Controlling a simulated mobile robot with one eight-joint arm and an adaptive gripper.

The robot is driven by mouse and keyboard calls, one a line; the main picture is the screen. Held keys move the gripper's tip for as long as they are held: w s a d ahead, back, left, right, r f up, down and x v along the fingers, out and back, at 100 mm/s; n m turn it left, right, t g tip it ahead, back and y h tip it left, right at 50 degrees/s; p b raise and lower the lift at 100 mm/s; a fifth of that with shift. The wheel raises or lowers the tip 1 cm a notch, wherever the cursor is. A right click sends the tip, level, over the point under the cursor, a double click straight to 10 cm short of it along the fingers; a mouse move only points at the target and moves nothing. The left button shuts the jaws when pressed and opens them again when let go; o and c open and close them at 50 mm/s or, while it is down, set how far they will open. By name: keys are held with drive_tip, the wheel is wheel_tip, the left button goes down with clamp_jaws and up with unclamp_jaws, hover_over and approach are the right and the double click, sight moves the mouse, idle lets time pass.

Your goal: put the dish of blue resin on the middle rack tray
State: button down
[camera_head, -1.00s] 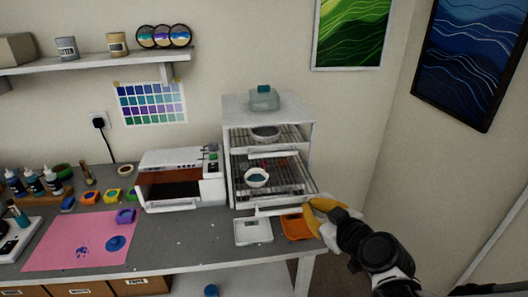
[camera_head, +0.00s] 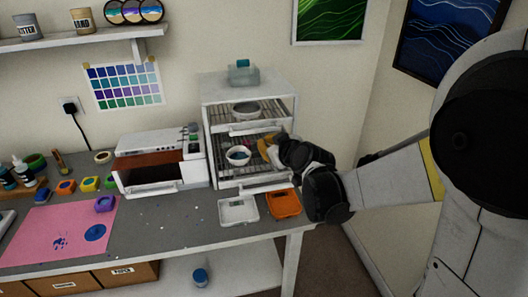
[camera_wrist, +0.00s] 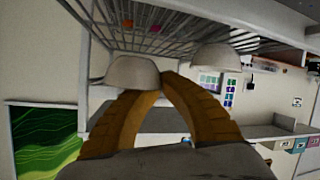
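In the wrist view, which is upside down, my gripper's yellow fingers (camera_wrist: 160,95) close together at the rim of a pale dish (camera_wrist: 130,70). Its contents are hidden. In the head view my gripper (camera_head: 266,148) is at the open front of the white rack cabinet (camera_head: 230,88), and the dish at its tips cannot be made out. A white dish with blue contents (camera_head: 238,155) stands on a wire tray just left of my gripper. It appears to be the second dish (camera_wrist: 223,55) in the wrist view. Another dish (camera_head: 247,108) stands on the upper tray.
A clear container (camera_head: 243,72) sits on top.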

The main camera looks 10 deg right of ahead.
wheel_tip(320, 180, down, 4)
drive_tip(key=shift+r+b, duration=0.25)
drive_tip(key=shift+b, duration=0.5)
drive_tip(key=shift+r, duration=0.15)
drive_tip(key=shift+s, duration=0.1)
drive_tip(key=c, duration=2.1)
unclamp_jaws()
drive_tip(key=shift+f, duration=0.2)
drive_tip(key=shift+c, duration=0.2)
drive_tip(key=o, duration=0.5)
